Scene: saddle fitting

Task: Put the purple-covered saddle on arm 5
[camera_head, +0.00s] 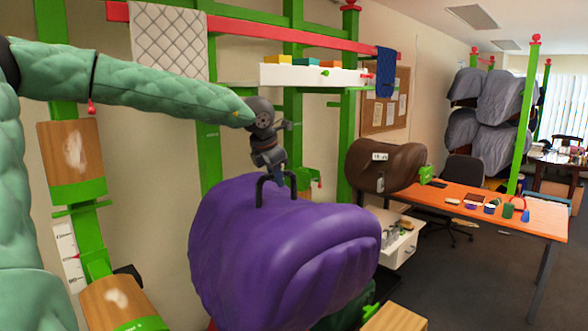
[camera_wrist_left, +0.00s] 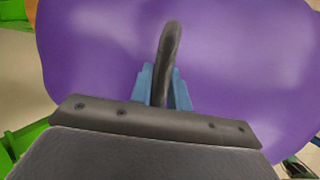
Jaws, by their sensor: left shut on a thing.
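The purple-covered saddle (camera_head: 285,245) fills the lower middle of the head view. A black loop handle (camera_head: 262,188) stands up from its top. My left gripper (camera_head: 277,182) comes down from above and is shut on this handle. In the left wrist view the blue fingertips (camera_wrist_left: 163,92) close on both sides of the dark handle (camera_wrist_left: 168,50), with the purple cover (camera_wrist_left: 95,55) behind it. What lies beneath the saddle is mostly hidden; a bit of dark green shows under its right side. I cannot read any arm number. My right gripper is not in view.
A green rack with wood-padded arms (camera_head: 75,160) stands at the left; another padded arm (camera_head: 118,303) is lower. A brown saddle (camera_head: 385,165) sits on a rack arm to the right. An orange table (camera_head: 500,208) with small items and grey-covered saddles (camera_head: 462,130) stand further right.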

